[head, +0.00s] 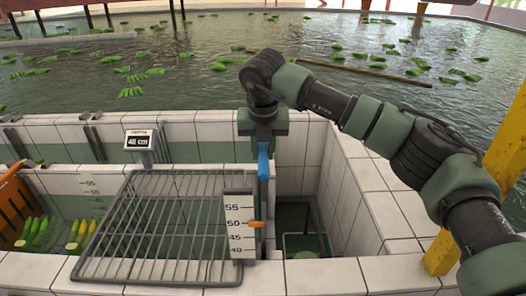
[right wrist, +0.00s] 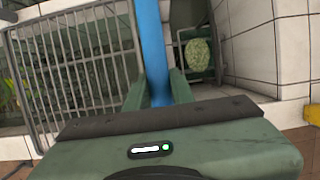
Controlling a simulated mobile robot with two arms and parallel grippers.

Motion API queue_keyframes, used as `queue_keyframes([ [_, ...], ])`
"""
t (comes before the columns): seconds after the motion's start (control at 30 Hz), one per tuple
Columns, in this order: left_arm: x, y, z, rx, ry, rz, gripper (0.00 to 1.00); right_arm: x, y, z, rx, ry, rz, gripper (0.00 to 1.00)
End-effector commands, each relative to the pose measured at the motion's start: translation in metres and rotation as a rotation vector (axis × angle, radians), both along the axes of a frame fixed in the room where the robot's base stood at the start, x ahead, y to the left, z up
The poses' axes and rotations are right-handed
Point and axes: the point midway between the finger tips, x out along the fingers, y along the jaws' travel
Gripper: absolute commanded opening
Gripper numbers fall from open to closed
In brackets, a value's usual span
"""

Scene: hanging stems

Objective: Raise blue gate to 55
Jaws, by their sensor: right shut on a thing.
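The blue gate (head: 263,163) is a narrow upright blue bar at the right end of the wire rack. My right gripper (head: 263,140) is above and shut on its upper part. In the right wrist view the blue gate (right wrist: 154,50) runs between the two green fingers (right wrist: 160,92). A white scale (head: 240,226) marked 55, 50, 45 and 40 stands beside it. The orange pointer (head: 254,224) is at about the 50 mark. A small display (head: 139,140) seems to read 48 cm. My left gripper is not in view.
A metal wire rack (head: 160,225) covers the basin left of the gate. A tiled pit with a green container (head: 305,240) lies to the right. A yellow post (head: 500,150) stands at far right. Green bunches float in the pool behind.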

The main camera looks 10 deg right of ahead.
Motion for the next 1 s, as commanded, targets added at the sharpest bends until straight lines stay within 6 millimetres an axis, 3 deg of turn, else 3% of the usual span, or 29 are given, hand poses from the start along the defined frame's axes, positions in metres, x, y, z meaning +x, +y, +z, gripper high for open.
queue_keyframes([
  [0.03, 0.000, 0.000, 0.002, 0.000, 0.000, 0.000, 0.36, 0.002, 0.000, 0.007, 0.004, -0.011, -0.001, 0.00],
  [1.0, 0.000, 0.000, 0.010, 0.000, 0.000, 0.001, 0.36, 0.003, 0.000, 0.030, 0.004, -0.017, -0.002, 0.00],
])
